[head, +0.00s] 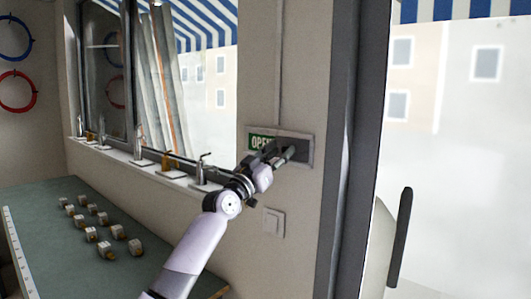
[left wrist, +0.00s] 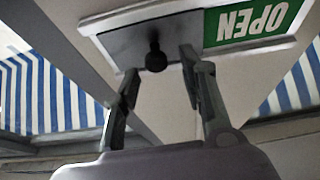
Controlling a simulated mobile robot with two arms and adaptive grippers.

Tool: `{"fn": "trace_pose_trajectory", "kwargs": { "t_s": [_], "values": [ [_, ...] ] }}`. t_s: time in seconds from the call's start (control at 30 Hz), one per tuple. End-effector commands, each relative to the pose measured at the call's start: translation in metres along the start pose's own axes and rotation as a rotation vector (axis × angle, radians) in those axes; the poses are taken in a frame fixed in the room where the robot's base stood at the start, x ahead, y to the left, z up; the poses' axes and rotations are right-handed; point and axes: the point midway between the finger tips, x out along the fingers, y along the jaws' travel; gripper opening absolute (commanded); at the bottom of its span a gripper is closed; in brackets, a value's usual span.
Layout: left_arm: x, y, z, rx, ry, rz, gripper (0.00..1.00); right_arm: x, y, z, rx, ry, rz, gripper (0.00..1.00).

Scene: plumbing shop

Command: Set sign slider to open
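The sign (head: 307,136) is mounted on the wall beside the door frame. Its green OPEN panel (head: 257,141) shows at the left end, and a dark grey slider plate (head: 301,151) covers the right part. In the left wrist view the sign is upside down, with the OPEN panel (left wrist: 250,20) at right and the slider plate (left wrist: 130,45) at left. A black knob (left wrist: 156,59) stands out from the plate. My left gripper (head: 279,152) is at the sign; in the wrist view its open fingers (left wrist: 159,68) are on either side of the knob, with gaps visible. My right gripper is out of view.
A light switch (head: 273,222) is on the wall below the sign. Several taps, one a chrome tap (head: 203,172), stand on the window sill to the left. A green-topped table (head: 60,250) with several small valves is at lower left. A door handle (head: 400,237) is at right.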

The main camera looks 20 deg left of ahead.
Motion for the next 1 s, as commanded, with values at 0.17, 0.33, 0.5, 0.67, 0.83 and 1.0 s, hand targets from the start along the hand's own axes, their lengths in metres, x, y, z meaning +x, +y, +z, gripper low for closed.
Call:
{"fn": "trace_pose_trajectory", "kwargs": {
  "t_s": [0.17,0.33,0.5,0.67,0.83,1.0],
  "values": [
    [-0.004,-0.001,0.002,0.0,-0.002,-0.001,0.39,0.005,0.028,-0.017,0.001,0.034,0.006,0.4],
    [-0.023,-0.003,0.001,-0.001,-0.002,-0.003,0.39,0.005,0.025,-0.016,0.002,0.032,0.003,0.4],
    [-0.058,-0.005,0.0,0.002,-0.002,-0.005,0.39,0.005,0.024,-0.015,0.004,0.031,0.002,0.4],
    [-0.092,-0.007,-0.002,0.0,-0.001,-0.005,0.39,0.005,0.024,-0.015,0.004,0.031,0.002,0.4],
    [-0.117,-0.008,-0.004,-0.002,0.001,-0.004,0.39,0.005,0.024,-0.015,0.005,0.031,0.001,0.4],
    [-0.127,-0.008,-0.005,-0.003,0.004,-0.003,0.39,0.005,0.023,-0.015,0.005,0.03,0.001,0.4]
  ]
}}
